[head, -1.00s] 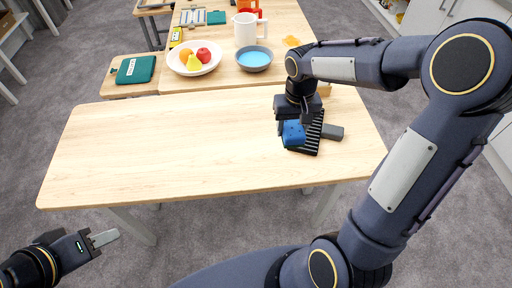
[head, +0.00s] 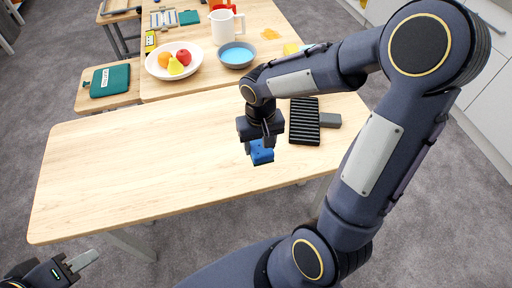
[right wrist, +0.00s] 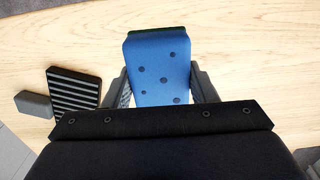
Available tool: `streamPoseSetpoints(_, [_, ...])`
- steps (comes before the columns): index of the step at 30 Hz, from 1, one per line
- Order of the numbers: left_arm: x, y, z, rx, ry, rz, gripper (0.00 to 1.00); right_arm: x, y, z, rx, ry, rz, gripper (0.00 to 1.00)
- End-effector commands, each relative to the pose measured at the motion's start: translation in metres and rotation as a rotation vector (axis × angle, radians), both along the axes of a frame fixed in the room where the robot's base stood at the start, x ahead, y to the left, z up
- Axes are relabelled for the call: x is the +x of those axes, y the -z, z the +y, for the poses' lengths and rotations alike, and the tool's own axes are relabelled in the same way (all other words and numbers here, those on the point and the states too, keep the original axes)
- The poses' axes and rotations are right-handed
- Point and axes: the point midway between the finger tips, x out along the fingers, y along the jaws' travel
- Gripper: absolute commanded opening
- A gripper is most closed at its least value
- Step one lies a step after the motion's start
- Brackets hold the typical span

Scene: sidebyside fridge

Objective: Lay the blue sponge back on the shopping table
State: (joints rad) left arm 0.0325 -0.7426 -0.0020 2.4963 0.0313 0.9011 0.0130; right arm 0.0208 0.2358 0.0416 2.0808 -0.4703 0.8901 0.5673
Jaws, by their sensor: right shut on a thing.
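The blue sponge (head: 261,153) has dark spots and a dark strip along one edge. It is between the fingers of my right gripper (head: 261,143), which is shut on it. In the right wrist view the sponge (right wrist: 160,70) sits between both fingers, with the light wood table behind it. The sponge appears to be above the shopping table (head: 150,165); the exact gap cannot be told. My left gripper (head: 76,266) is off the table's front left corner, and its finger opening is unclear.
A black ribbed rack (head: 304,122) with a grey block (head: 330,120) lies right of the sponge. The table's left and middle are clear.

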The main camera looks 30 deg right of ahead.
Motion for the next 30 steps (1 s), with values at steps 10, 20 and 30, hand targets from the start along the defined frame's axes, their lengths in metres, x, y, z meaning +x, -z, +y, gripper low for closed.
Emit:
streamPoseSetpoints(10, [0.000, -0.002, 0.000, 0.000, 0.000, 0.000, 0.36, 0.030, 0.038, -0.009, 0.000, 0.000, 0.001, 0.24])
streamPoseSetpoints(20, [0.000, 0.000, 0.000, 0.000, 0.000, 0.000, 0.36, 0.034, 0.075, -0.011, -0.001, 0.000, 0.002, 0.24])
streamPoseSetpoints(30, [0.000, 0.004, 0.000, 0.000, 0.000, 0.000, 0.36, 0.035, 0.079, -0.010, 0.000, 0.000, -0.001, 0.24])
